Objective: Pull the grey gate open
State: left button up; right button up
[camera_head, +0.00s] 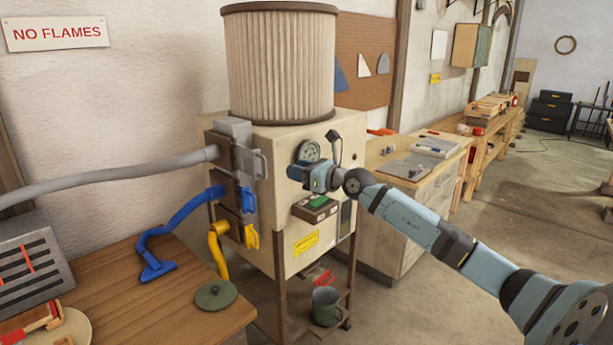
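The grey gate (234,132) is on the left side of a cream dust collector cabinet (290,240), at the end of a grey hose. Its grey pull handle (259,164) sticks out to the right. Below it are a blue gate (249,200) and a yellow gate (251,237) on their own hoses. My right gripper (293,172) is in front of the cabinet, to the right of the grey handle, with a visible gap between them. Its fingers point left; they are too small to show whether they are open. My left gripper is out of view.
A large pleated filter (279,65) sits on the cabinet. A control box with a green button (317,203) is below my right gripper. A wooden table (150,290) at front left holds a green lid (215,295) and a blue nozzle (156,268). Workbenches stand at right.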

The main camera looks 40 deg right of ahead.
jog(key=shift+v, duration=1.2)
